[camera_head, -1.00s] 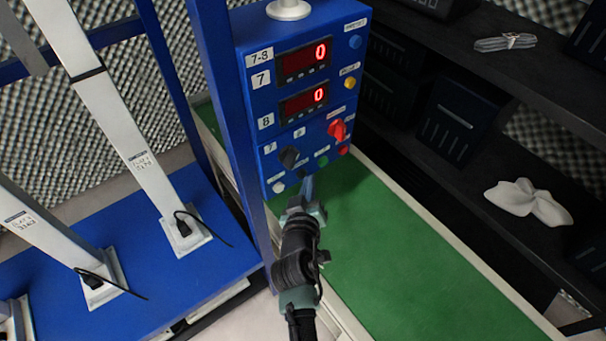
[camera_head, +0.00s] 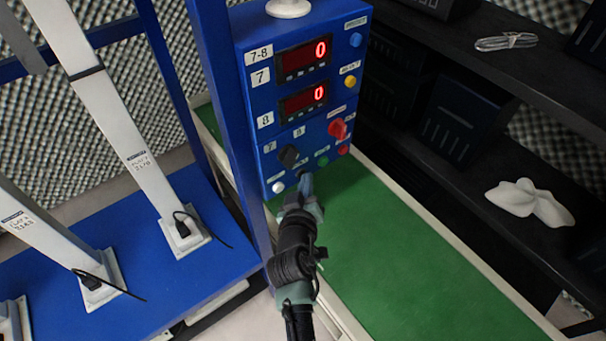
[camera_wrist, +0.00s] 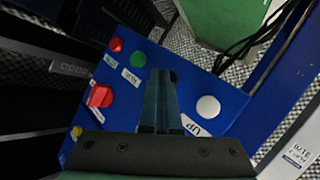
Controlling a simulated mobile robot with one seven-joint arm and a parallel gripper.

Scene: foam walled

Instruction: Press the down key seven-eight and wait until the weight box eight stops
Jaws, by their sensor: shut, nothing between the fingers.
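The blue control panel (camera_head: 262,150) carries two red displays. The one marked 7 (camera_head: 303,59) and the one marked 8 (camera_head: 303,102) both read 0. My gripper (camera_head: 305,177) is shut and empty, with its fingertips at the panel's lower part, between the white button (camera_head: 278,187) and the green button (camera_head: 323,161). In the wrist view my fingers (camera_wrist: 161,75) point at the panel face and cover part of it. The white button (camera_wrist: 208,106) there is clear of them. The down key cannot be made out; contact cannot be told. Weight box eight is not identifiable.
A black knob (camera_head: 289,156) and a red knob (camera_head: 338,129) sit just above my fingers. A blue post (camera_head: 232,130) stands left of the panel. The green surface (camera_head: 400,260) is clear. Dark shelves (camera_head: 480,90) stand right; white columns (camera_head: 125,150) stand left.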

